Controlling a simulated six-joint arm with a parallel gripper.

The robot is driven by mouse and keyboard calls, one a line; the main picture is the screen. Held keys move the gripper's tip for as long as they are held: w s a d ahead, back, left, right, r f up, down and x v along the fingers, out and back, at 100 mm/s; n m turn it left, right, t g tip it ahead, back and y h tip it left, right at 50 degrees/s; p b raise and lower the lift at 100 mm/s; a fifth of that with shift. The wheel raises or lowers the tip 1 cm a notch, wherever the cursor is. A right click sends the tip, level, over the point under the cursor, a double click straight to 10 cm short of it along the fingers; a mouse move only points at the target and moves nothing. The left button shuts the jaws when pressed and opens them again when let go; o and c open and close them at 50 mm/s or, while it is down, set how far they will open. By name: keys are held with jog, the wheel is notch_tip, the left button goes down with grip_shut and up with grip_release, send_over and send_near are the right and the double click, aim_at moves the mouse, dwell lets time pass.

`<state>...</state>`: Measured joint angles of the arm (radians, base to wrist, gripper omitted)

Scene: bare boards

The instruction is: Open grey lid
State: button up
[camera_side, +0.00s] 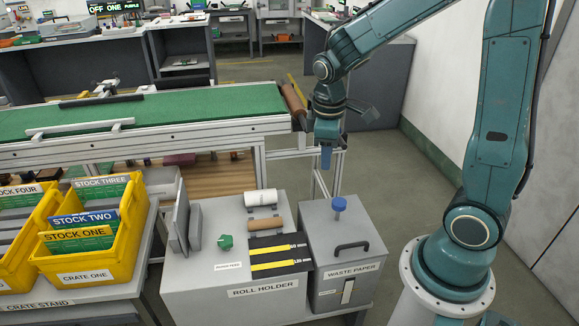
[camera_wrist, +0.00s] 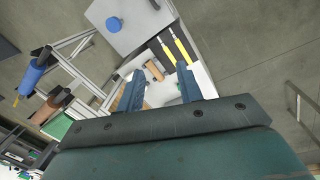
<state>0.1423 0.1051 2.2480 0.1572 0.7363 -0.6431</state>
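The grey lid (camera_side: 318,228) lies flat and shut on top of the bin labelled WASTE PAPER (camera_side: 343,283). It has a black arched handle (camera_side: 352,246) near its front edge and a blue knob (camera_side: 339,205) towards its back. In the wrist view the grey lid (camera_wrist: 134,32) shows at the top, with its blue knob (camera_wrist: 114,24). My gripper (camera_side: 326,158) hangs pointing down, above and behind the lid, clear of it. In the wrist view my gripper (camera_wrist: 160,92) has its two blue fingers well apart, with nothing held between them.
Left of the bin stands the grey ROLL HOLDER cabinet (camera_side: 190,288), with a white roll (camera_side: 261,198), a brown roll (camera_side: 266,225) and a green knob (camera_side: 225,242) on it. A green conveyor (camera_side: 200,103) runs behind. Yellow crates (camera_side: 125,240) stand at left. Floor right of the bin is clear up to my base.

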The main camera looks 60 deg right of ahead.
jog(key=d+f+n+g, duration=0.2)
jog(key=d+f, duration=0.2)
jog(key=f, duration=0.7)
jog(key=d+f+n+g, duration=0.3)
jog(key=f, duration=0.8)
jog(key=shift+s+d+f, duration=0.3)
jog(key=shift+d, duration=0.05)
jog(key=shift+f, duration=0.1)
jog(key=shift+x, duration=6.8)
jog(key=shift+s+d, duration=0.1)
jog(key=shift+d, duration=0.05)
grip_shut()
